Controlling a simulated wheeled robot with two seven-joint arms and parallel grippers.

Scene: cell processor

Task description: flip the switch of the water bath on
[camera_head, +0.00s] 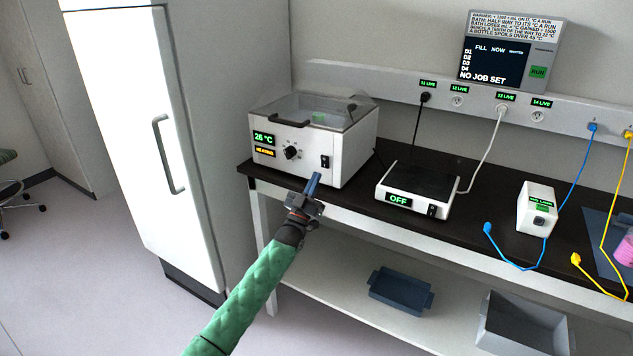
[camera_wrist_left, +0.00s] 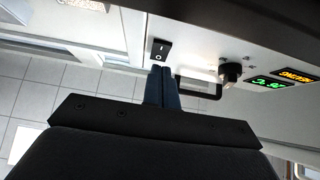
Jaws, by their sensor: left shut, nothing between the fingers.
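The water bath (camera_head: 308,150) is a white box with a clear lid on the dark bench. Its front has a green display reading 26 °C, a yellow HEATING display, a dark knob (camera_head: 291,152) and a black rocker switch (camera_head: 325,162). The switch also shows in the left wrist view (camera_wrist_left: 160,50), marked I and O. My left gripper (camera_head: 313,182) is shut and empty, its blue fingers pointing at the switch from just below and in front. In the left wrist view the fingertips (camera_wrist_left: 162,70) are close to the switch; I cannot tell whether they touch.
A black-topped device (camera_head: 430,190) with an OFF display stands right of the bath. A small white box (camera_head: 537,208) and blue and yellow cables lie further right. A job panel (camera_head: 510,50) is on the wall. A tall white cabinet (camera_head: 150,130) stands left of the bench.

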